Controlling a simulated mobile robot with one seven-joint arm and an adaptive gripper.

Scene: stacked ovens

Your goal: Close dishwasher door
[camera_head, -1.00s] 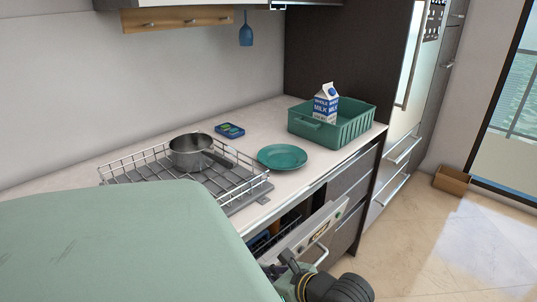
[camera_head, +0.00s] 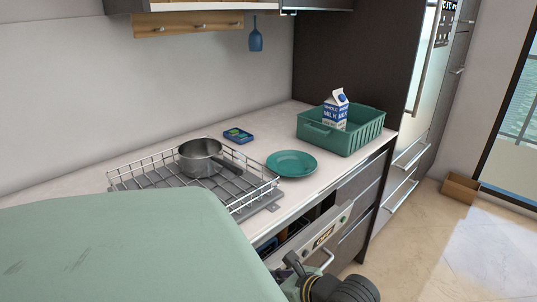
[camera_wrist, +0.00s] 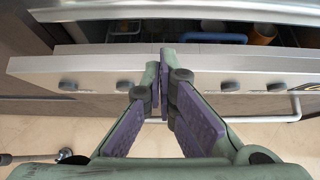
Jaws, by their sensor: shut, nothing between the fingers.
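The dishwasher door (camera_head: 325,232) is partly open below the counter, tilted outward, with a dark gap behind its top edge. In the wrist view the door (camera_wrist: 95,75) spans the picture as a pale panel with dark knobs, and its bar handle (camera_wrist: 270,119) shows below at right. My gripper (camera_wrist: 161,62) is shut and empty, with its fingertips at the outer face of the door near its top edge; whether they touch it I cannot tell.
Inside the dishwasher are a blue item (camera_wrist: 212,38) and an orange one (camera_wrist: 263,33). On the counter (camera_head: 255,205) are a wire rack (camera_head: 135,180) with a pot (camera_head: 201,157), a teal plate (camera_head: 291,164) and a green crate (camera_head: 350,140) holding a milk carton (camera_head: 336,108).

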